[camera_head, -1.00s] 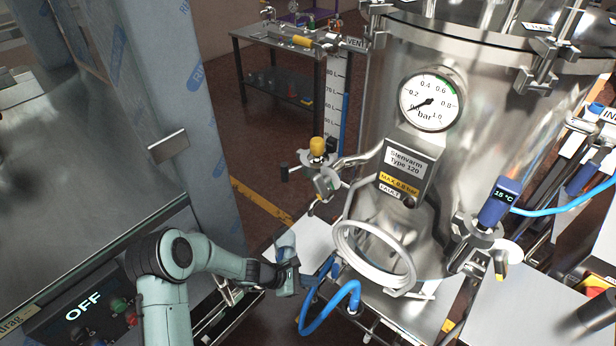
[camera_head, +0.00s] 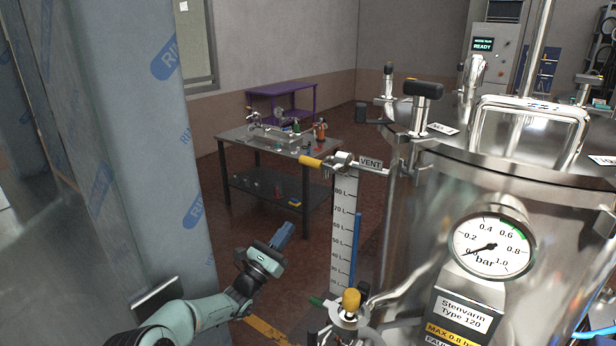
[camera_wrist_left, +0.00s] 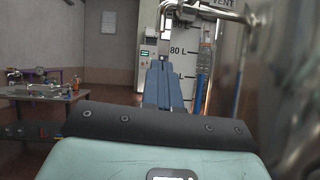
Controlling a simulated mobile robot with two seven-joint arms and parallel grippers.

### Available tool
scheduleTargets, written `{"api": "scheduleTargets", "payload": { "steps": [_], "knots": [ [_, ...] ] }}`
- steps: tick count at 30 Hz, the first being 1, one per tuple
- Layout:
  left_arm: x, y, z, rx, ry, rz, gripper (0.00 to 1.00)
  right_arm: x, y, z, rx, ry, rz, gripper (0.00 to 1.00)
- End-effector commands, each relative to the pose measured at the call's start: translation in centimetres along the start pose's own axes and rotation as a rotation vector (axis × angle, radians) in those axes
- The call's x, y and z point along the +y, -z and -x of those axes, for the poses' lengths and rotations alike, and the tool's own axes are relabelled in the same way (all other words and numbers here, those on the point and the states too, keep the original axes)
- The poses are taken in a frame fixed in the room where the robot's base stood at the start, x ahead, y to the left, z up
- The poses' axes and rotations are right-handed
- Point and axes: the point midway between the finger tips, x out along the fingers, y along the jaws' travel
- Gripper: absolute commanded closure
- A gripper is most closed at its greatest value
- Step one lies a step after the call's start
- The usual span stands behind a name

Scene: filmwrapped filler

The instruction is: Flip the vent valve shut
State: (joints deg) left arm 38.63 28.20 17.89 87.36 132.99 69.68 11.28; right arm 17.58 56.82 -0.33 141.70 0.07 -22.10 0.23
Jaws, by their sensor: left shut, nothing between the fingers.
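The vent valve (camera_head: 342,160) sits on a short pipe at the upper left side of the steel tank, beside a "VENT" label (camera_head: 371,163). Its yellow lever (camera_head: 312,162) points left, roughly in line with the pipe. My left gripper (camera_head: 284,232) is shut and empty, below and a little left of the lever, and apart from it. In the left wrist view the blue fingers (camera_wrist_left: 160,82) are together, with the vent pipe (camera_wrist_left: 205,13) above them and the label (camera_wrist_left: 222,3) at the top edge. The lever is not clear there. My right gripper is out of view.
The steel tank (camera_head: 430,215) with its pressure gauge (camera_head: 492,247) fills the right side. A litre scale (camera_head: 343,225) hangs under the valve. A lower yellow-knobbed fitting (camera_head: 351,300) stands near my arm. A wrapped column (camera_head: 150,130) is at left, a workbench (camera_head: 240,145) behind.

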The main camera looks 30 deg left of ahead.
Motion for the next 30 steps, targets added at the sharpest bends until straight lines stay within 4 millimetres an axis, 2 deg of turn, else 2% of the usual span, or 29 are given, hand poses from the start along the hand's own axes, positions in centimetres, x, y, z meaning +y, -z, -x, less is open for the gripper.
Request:
{"api": "scheduleTargets", "payload": {
  "steps": [3, 6, 19, 23, 30],
  "knots": [
    [1.1, -1.8, -0.3, -0.053, -0.033, -0.001, 1.0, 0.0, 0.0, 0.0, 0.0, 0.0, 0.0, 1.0],
    [1.6, -2.3, -0.4, -0.071, -0.046, -0.001, 1.0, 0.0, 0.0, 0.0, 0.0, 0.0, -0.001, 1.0],
    [1.6, -2.5, -0.9, -0.074, -0.046, -0.001, 1.0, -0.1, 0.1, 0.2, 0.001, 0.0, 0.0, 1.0],
    [1.7, -2.7, -2.7, -0.075, -0.046, 0.0, 1.0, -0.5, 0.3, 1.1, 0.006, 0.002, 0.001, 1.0],
    [1.9, -3.4, -8.1, -0.078, -0.045, -0.001, 1.0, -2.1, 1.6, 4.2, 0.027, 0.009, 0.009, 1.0]
  ]
}}
